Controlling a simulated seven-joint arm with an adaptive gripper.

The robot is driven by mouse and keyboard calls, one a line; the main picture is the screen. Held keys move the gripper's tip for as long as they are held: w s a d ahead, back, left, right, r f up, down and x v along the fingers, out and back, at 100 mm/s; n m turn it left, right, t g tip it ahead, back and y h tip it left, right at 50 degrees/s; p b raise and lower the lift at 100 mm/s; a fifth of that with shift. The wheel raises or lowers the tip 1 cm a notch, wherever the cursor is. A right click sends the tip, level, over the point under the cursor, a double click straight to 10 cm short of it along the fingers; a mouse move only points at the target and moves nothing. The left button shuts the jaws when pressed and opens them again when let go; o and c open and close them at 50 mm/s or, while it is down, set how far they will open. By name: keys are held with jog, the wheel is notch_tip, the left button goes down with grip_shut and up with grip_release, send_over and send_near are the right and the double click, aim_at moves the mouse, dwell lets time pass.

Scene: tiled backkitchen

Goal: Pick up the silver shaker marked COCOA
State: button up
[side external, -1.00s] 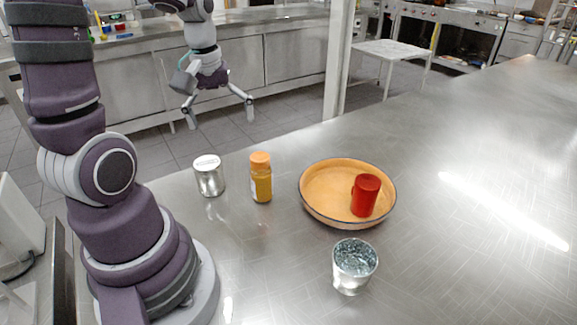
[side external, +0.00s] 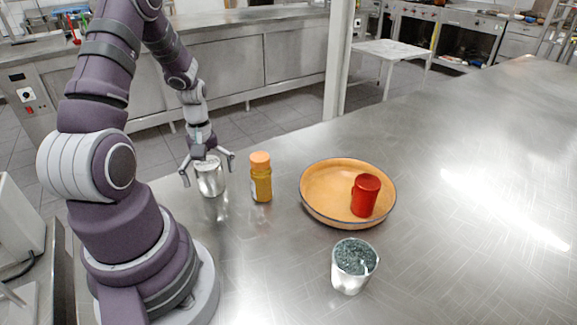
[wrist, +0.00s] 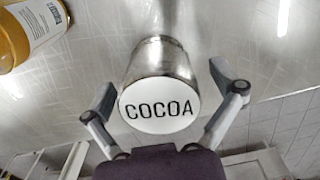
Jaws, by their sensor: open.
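The silver shaker (side external: 211,180) stands upright on the steel counter, left of the orange-capped bottle. In the wrist view its white top, lettered COCOA, faces the camera, and the shaker (wrist: 160,62) is between the fingers. My gripper (side external: 207,172) is open, with one finger on each side of the shaker's upper part.
An orange-capped bottle (side external: 261,184) stands just right of the shaker; it also shows in the wrist view (wrist: 30,30). A tan dish (side external: 318,196) holds a red mug (side external: 366,194). A metal cup with dark contents (side external: 350,277) stands in front. The counter's right side is clear.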

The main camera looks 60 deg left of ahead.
jog(key=shift+c, duration=0.4)
jog(key=c, duration=1.3)
jog(key=shift+o, duration=0.2)
jog(key=shift+r, duration=0.1)
